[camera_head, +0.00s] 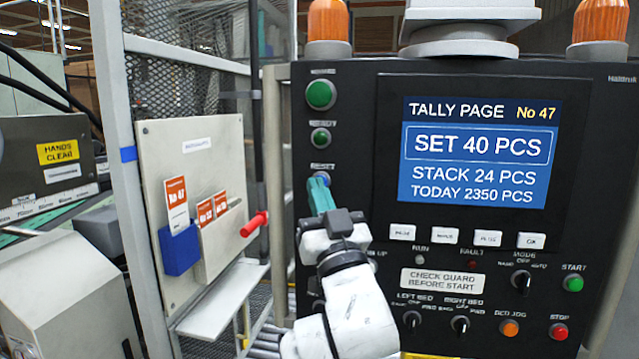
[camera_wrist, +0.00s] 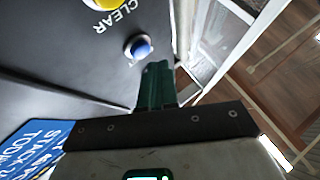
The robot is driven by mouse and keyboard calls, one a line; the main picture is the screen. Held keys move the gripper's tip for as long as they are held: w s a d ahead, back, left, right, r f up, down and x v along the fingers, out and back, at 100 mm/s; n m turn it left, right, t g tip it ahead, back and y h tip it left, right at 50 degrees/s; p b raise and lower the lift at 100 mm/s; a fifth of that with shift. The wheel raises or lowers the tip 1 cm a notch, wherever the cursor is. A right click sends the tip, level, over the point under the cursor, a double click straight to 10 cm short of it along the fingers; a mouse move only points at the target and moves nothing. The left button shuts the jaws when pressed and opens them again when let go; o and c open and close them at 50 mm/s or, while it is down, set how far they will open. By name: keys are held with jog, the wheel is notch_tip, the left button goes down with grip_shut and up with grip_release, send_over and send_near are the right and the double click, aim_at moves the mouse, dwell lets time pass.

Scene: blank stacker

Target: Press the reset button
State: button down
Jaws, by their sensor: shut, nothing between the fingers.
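A blue round button (camera_head: 322,179) sits on the left side of the black control panel, partly behind my fingertips. In the wrist view the same blue button (camera_wrist: 138,46) shows just beyond and left of the fingertips. My gripper (camera_head: 318,186), with teal fingers, is shut and empty, pointing at the panel close to the button. In the wrist view the gripper (camera_wrist: 158,68) seems slightly apart from it; contact cannot be told. A yellow button (camera_wrist: 105,3) labelled CLEAR lies farther off.
Two green buttons (camera_head: 320,94) (camera_head: 320,137) are above the blue one. A screen (camera_head: 475,150) and several knobs and buttons fill the panel's right. A board with a red handle (camera_head: 254,224) and a blue holder (camera_head: 180,247) stands left. A mesh guard (camera_head: 190,80) is behind it.

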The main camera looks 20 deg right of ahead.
dwell(0.8)
jog(key=shift+w+d, duration=0.2)
jog(key=shift+w, duration=0.15)
jog(key=shift+w+d, duration=0.3)
dwell(0.7)
dwell(0.4)
jog(key=shift+s+a+b, duration=0.4)
jog(key=shift+s+a, duration=0.1)
jog(key=shift+s, duration=0.15)
jog(key=s+a+b, duration=0.1)
jog(key=s, duration=0.1)
jog(key=s+a+b, duration=0.1)
jog(key=s+a, duration=0.1)
dwell(0.4)
